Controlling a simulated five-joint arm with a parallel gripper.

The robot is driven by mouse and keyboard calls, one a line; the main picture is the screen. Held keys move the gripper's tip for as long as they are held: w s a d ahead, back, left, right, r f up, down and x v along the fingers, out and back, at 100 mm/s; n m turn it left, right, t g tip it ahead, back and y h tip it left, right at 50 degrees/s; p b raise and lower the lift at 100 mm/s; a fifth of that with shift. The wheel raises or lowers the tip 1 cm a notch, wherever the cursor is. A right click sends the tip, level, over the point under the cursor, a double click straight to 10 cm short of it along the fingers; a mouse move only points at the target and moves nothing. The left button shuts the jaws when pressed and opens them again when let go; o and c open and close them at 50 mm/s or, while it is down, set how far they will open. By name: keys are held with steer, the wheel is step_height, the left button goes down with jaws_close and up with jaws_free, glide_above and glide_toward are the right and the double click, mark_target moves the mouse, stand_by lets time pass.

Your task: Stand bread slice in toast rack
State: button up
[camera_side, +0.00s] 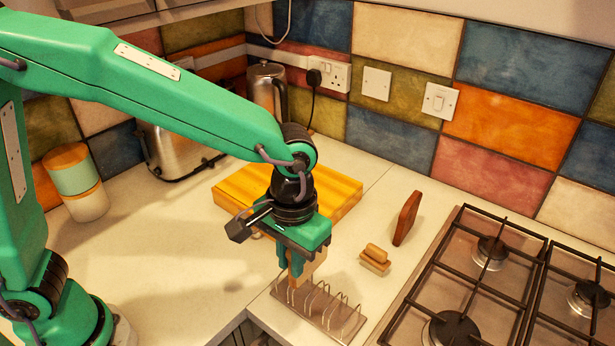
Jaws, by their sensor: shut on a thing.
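A metal wire toast rack (322,310) stands on the worktop near its front edge, left of the hob. My gripper (298,268) points down over the left end of the rack. It is shut on a bread slice (309,271), which is upright between the fingers. The slice's lower edge is at or just above the rack's left wires; I cannot tell whether it sits in a slot. The fingers hide part of the slice.
A wooden board (338,193) lies behind my gripper. The gas hob (480,290) is further right. A toaster (178,150), kettle (266,88) and canister (76,180) stand at the back left.

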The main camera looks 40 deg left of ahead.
mark_target(292, 286)
steer(key=shift+f, duration=3.9)
steer(key=o, duration=0.7)
steer(key=shift+w+d+r, duration=0.1)
steer(key=shift+w+r, duration=0.05)
steer(key=shift+r, duration=3.75)
